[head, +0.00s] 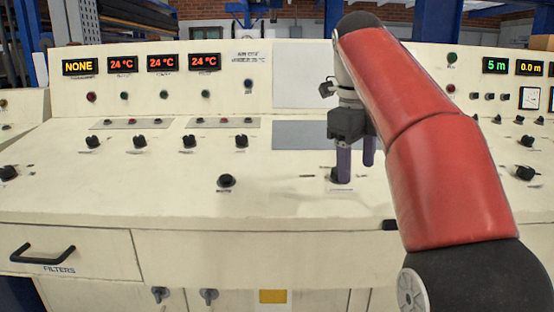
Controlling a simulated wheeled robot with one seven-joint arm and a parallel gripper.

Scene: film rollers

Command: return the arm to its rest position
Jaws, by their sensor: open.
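My gripper (355,160) hangs from my red arm, right of the middle in the head view. Its two purple fingers point down and stand apart with nothing between them. The left fingertip is just above or beside a black knob (340,175) on the cream control console (275,205); I cannot tell whether they touch. My arm reaches in from the lower right and hides part of the console's right side.
Another black knob (226,181) stands left of my gripper. Several knobs and red displays (122,63) line the left. Green and yellow displays (495,65) are at the right. A drawer with a black handle (42,253) is at lower left. The grey plate (300,135) is bare.

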